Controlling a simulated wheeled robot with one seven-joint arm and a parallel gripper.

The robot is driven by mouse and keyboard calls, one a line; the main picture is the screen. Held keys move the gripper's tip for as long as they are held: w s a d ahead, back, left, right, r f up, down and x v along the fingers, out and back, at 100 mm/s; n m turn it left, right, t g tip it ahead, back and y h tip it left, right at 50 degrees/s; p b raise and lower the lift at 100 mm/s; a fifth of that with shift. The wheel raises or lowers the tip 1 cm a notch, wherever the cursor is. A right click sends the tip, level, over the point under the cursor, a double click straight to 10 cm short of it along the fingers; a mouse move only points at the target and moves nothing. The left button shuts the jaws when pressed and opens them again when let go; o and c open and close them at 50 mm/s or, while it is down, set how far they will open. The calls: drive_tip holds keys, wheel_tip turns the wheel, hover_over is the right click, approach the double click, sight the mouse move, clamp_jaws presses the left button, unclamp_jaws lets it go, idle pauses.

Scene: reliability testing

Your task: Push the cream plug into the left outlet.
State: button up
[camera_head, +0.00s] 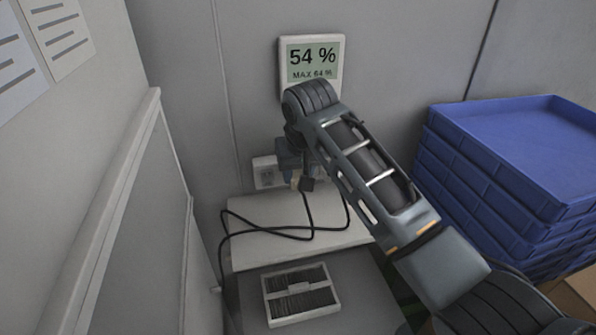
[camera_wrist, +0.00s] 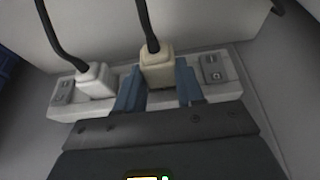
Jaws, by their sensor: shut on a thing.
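The cream plug (camera_wrist: 157,67) is clamped between the two blue fingers of my gripper (camera_wrist: 158,88), with its black cable running up in the wrist view. In the head view my gripper (camera_head: 296,178) is at the wall strip, just right of the visible left outlet face (camera_head: 266,174). That strip (camera_wrist: 228,88) also shows in the wrist view, where its grey outlet part (camera_wrist: 212,68) is right of the plug. The plug is in front of the strip. My fingers hide its front end, so I cannot tell whether it touches or enters a socket.
A white plug (camera_wrist: 96,80) with a black cable sits on the strip beside my gripper. Loose black cables (camera_head: 270,232) lie on a pale ledge (camera_head: 345,238) below. A display (camera_head: 312,62) hangs above, and blue crates (camera_head: 520,135) stand at the right.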

drive_tip(key=shift+w+a, duration=0.1)
drive_tip(key=shift+w, duration=0.25)
drive_tip(key=shift+w+r+b, duration=0.3)
drive_tip(key=shift+w+r, duration=0.15)
drive_tip(key=shift+w, duration=0.05)
idle(0.9)
drive_tip(key=shift+s+f, duration=0.15)
drive_tip(key=shift+s, duration=0.25)
drive_tip(key=shift+s+d+f+p, duration=0.1)
drive_tip(key=shift+s+d+p, duration=0.05)
drive_tip(key=shift+s, duration=0.3)
drive_tip(key=shift+s+d+f+p, duration=0.1)
drive_tip(key=shift+s+d+p, duration=0.05)
drive_tip(key=shift+s, duration=0.3)
drive_tip(key=shift+s+d, duration=0.25)
drive_tip(key=shift+s, duration=0.65)
drive_tip(key=shift+s+f, duration=0.1)
